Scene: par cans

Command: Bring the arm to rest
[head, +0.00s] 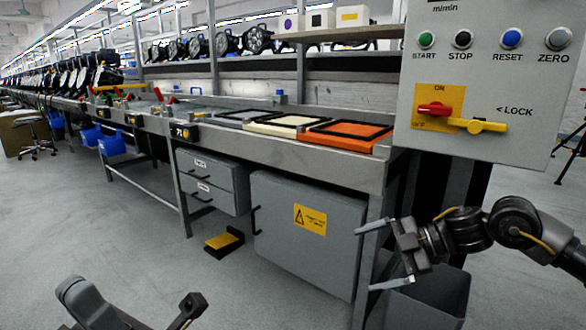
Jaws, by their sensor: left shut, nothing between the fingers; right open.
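My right arm (516,222) comes in from the right edge, in front of the bench's right end. Its gripper (384,256) points left with its two light grey fingers spread well apart. Nothing is between them. It is below the control box and in front of the grey cabinet's right side and a bench leg. My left gripper (80,298) is low at the bottom left, close to the camera and cut off by the frame edge. It is shut and holds nothing visible. Open floor is behind it. Most of my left arm is out of view.
A control box (480,78) with buttons and a red-yellow switch hangs at upper right. A long workbench (285,152) carries an orange tray (344,146). Below it are a grey cabinet (306,240) and a yellow pedal (222,242). A grey bin (432,296) stands near my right gripper.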

